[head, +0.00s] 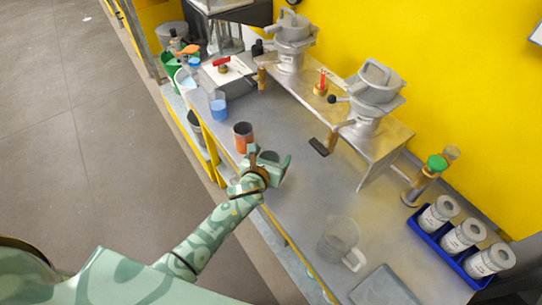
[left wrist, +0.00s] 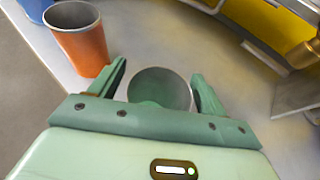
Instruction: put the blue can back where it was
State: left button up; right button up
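The blue can (head: 218,107) stands upright on the grey bench, near its front edge; its lower part shows in the left wrist view's top left corner (left wrist: 38,9). An orange can (head: 242,136) stands between it and my left gripper (head: 270,156); it also shows in the wrist view (left wrist: 84,45). My left gripper's fingers (left wrist: 160,82) are spread on either side of a third, greenish-grey round can (left wrist: 160,90). A gap shows beside the left finger; contact on the right is unclear. My right gripper is not in view.
A raised metal shelf (head: 395,140) with two grey machines runs along the yellow wall. A clear jug (head: 338,242), a grey plate (head: 384,287) and a blue tray (head: 437,245) of white canisters lie to the right. The bench middle is clear.

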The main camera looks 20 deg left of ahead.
pick_arm(q)
jog(key=shift+r, duration=0.25)
jog(key=p+v, duration=0.4)
jog(key=v, duration=0.8)
jog(key=s+a+f+n+g, duration=0.2)
jog(key=s+f+n+g, duration=0.2)
jog(key=s+f+n, duration=0.7)
jog(key=s+a+f+n+g, duration=0.3)
jog(key=s+f+n, duration=0.35)
jog(key=f, duration=0.75)
jog(key=s+a+f+n+g, duration=0.1)
jog(key=s+f+n+g, duration=0.1)
jog(key=s+n, duration=0.3)
jog(key=s+a+f+n+g+b, duration=0.1)
jog(key=s+f+n, duration=0.4)
jog(key=s, duration=0.5)
jog(key=s+a+f+n+g, duration=0.2)
jog(key=s+n, duration=0.3)
jog(key=s, duration=0.3)
jog(key=shift+f+g, duration=0.3)
jog(key=shift+f, duration=0.35)
jog(key=shift+a, duration=0.15)
